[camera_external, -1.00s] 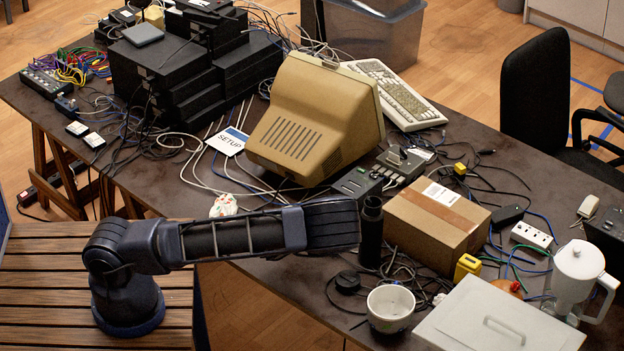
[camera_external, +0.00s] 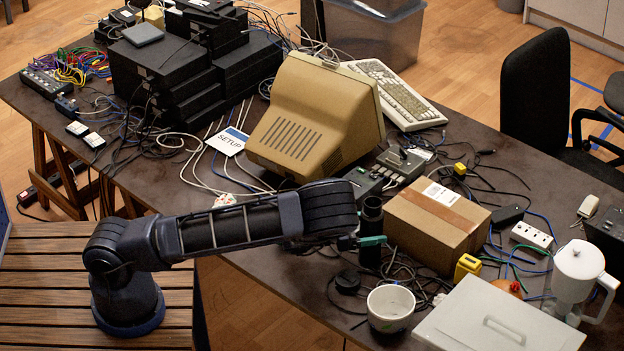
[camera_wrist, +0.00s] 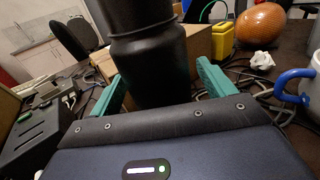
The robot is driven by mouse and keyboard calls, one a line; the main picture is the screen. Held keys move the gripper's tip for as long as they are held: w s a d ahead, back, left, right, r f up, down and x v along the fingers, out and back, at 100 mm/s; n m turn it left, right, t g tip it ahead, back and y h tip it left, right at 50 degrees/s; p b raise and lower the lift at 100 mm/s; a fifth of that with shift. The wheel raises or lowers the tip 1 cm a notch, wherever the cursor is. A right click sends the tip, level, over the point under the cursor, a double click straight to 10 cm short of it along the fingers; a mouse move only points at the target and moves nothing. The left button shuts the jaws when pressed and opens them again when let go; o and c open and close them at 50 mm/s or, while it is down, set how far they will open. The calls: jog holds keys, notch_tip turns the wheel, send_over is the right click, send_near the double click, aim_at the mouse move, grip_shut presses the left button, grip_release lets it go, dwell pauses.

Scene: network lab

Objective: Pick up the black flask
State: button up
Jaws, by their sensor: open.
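The black flask (camera_external: 371,222) stands upright on the dark table, left of the cardboard box. In the wrist view the black flask (camera_wrist: 150,55) fills the upper middle, its top cut off by the frame edge. My gripper (camera_external: 372,241) is at the flask; one green finger shows against its side and the rest is hidden by my arm. In the wrist view the green fingers of my gripper (camera_wrist: 160,88) are spread wide, one on each side of the flask. A small gap appears on both sides.
The cardboard box (camera_external: 437,224) stands close to the right. A white bowl (camera_external: 391,308) and a black round item (camera_external: 347,281) are nearer the front. A beige monitor (camera_external: 315,120) is behind to the left. Loose cables lie around the flask. A white jug (camera_external: 578,272) is far right.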

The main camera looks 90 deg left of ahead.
jog(key=c, duration=1.5)
jog(key=shift+r, duration=0.2)
